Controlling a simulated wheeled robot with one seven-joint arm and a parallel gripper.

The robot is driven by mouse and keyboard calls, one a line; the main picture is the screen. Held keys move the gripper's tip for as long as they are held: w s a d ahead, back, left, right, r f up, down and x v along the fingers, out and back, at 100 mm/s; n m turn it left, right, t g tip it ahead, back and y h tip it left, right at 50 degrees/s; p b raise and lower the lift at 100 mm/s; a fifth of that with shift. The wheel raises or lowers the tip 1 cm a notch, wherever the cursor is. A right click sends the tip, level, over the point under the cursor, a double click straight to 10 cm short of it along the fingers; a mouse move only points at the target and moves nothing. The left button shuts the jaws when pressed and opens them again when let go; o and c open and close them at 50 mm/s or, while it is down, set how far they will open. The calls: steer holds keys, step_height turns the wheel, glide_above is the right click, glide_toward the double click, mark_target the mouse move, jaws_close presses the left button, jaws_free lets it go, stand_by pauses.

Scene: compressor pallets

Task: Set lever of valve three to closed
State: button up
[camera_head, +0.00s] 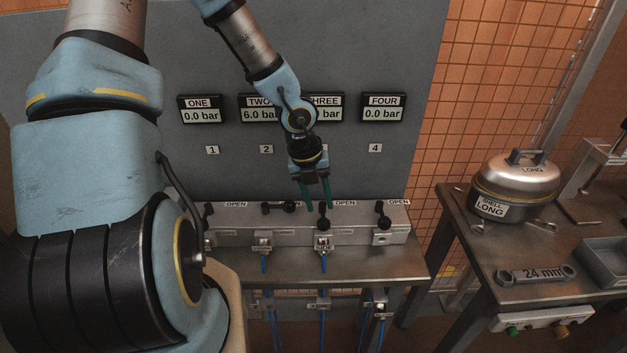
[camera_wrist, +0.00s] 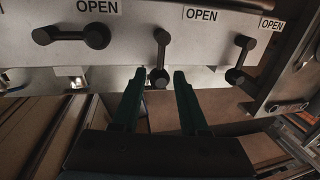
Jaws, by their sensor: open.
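The black lever of valve three (camera_head: 325,220) points downward on the grey valve block, off to the left of its OPEN label. In the wrist view this lever (camera_wrist: 160,60) stands vertical, with its lower knob between my fingertips. My gripper (camera_head: 318,205) reaches down in front of the block with its jaws open. In the wrist view the dark green fingers of my gripper (camera_wrist: 160,72) lie one on each side of the lever's lower end, with small visible gaps. The display marked THREE (camera_head: 330,113) is partly hidden by my arm, so its reading is unclear.
Valve two's lever (camera_head: 280,207) lies horizontal toward OPEN; its display (camera_head: 258,114) reads 6.0 bar. Valve four's lever (camera_head: 383,215) points down close on the right; its display (camera_head: 383,114) reads 0.0 bar. A side table (camera_head: 468,228) holds a lidded pot and a wrench.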

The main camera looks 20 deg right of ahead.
step_height(320, 180, up, 8)
steer(key=a, duration=0.1)
steer(key=shift+w+a+f, duration=0.15)
steer(key=shift+a+f, duration=0.05)
steer(key=shift+a, duration=0.05)
steer(key=a+r+m+t+y+b, duration=0.1)
steer(key=a+m+b, duration=0.1)
steer(key=a+m, duration=0.8)
steer(key=s+a+r+m+t+y+b, duration=0.1)
steer(key=a+m+b, duration=0.2)
steer(key=a+m, duration=0.7)
steer(key=m, duration=1.4)
steer(key=shift+a+r, duration=0.3)
steer(key=shift+a, duration=0.1)
